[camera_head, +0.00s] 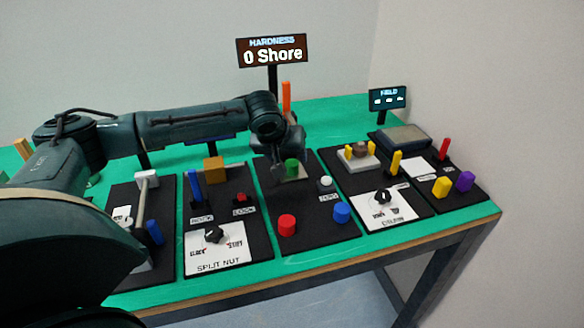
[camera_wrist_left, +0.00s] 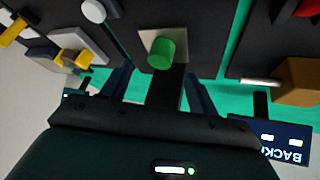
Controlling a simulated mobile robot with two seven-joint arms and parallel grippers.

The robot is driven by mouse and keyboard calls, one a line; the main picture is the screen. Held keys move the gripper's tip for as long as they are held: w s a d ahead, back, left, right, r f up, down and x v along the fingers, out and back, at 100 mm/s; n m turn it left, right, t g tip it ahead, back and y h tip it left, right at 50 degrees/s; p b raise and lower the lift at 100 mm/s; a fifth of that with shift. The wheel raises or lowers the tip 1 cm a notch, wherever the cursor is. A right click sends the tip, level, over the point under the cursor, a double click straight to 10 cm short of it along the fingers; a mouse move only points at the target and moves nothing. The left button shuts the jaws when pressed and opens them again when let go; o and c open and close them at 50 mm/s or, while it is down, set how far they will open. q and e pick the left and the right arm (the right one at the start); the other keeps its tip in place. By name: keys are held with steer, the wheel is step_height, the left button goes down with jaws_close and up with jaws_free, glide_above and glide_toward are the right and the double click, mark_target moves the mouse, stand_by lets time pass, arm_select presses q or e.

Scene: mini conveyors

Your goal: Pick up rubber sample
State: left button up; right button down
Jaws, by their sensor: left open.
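A green cylinder (camera_head: 291,168) stands on a small pale plate (camera_head: 302,174) on the black board under the "HARDNESS 0 Shore" display (camera_head: 272,50). A red cylinder (camera_head: 287,225) and a blue cylinder (camera_head: 341,213) stand nearer on the same board. No label shows which one is rubber. My left gripper (camera_head: 280,165) is over this board, close to the green cylinder. In the left wrist view its fingers (camera_wrist_left: 158,76) are apart with nothing held between them, and the green cylinder (camera_wrist_left: 161,53) shows upright just beyond them. My right gripper is out of view.
An orange upright post (camera_head: 286,97) rises behind the gripper. A white knob (camera_head: 325,183) stands to the right of the green cylinder. Neighbouring boards carry a split-nut dial (camera_head: 214,235), a brown block (camera_head: 213,169), and yellow and purple cylinders (camera_head: 464,181). The table's front edge is close.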

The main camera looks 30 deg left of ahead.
mark_target(291, 163)
arm_select(q)
steer(key=x, duration=0.4)
steer(key=shift+f, duration=0.3)
steer(key=c, duration=1.1)
